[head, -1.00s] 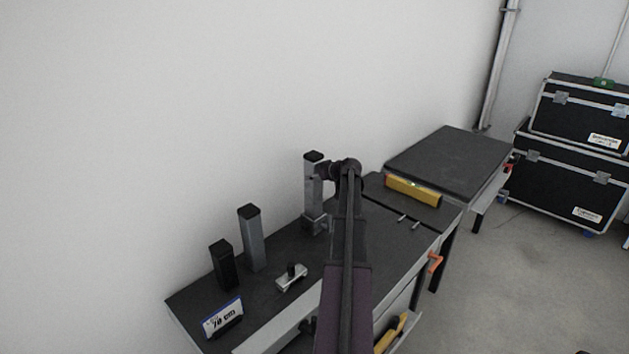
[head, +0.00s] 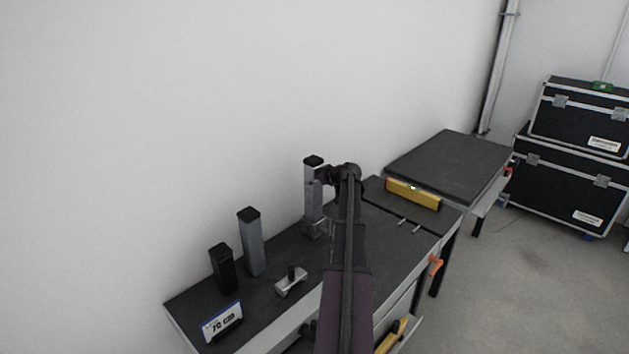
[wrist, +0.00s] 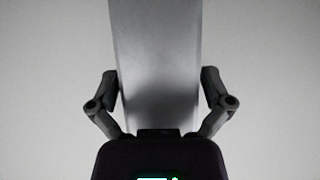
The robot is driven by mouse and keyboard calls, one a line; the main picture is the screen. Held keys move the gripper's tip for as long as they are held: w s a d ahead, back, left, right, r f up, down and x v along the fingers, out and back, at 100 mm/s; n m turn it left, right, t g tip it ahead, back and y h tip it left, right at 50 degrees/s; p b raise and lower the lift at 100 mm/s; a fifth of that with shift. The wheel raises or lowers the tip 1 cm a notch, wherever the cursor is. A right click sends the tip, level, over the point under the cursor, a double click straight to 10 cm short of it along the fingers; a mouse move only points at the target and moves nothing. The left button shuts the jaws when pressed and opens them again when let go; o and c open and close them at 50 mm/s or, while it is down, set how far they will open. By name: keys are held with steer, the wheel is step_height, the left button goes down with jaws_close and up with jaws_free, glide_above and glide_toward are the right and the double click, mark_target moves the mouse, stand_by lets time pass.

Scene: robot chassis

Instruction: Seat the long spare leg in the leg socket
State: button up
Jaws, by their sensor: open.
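A tall silver leg with a black cap (head: 312,172), seemingly the long spare leg, stands upright at the back of the dark bench. Its foot is at a metal socket (head: 315,227); how deep it sits cannot be made out. My gripper (head: 322,178) is at the leg's upper part. In the wrist view the leg's flat grey face (wrist: 155,50) rises between the two fingers of my gripper (wrist: 160,90). The fingers are open, one on each side of the leg. My arm hides part of the bench to the right of the socket.
A shorter grey leg (head: 251,245) and a black leg (head: 223,270) stand at the left. A small metal clamp-like piece (head: 291,282) and a "70 cm" sign (head: 222,323) are in front. A yellow level (head: 413,195) lies at the right.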

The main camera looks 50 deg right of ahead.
steer(key=shift+r, duration=0.15)
steer(key=p+v, duration=0.6)
steer(key=v, duration=0.6)
stand_by(1.0)
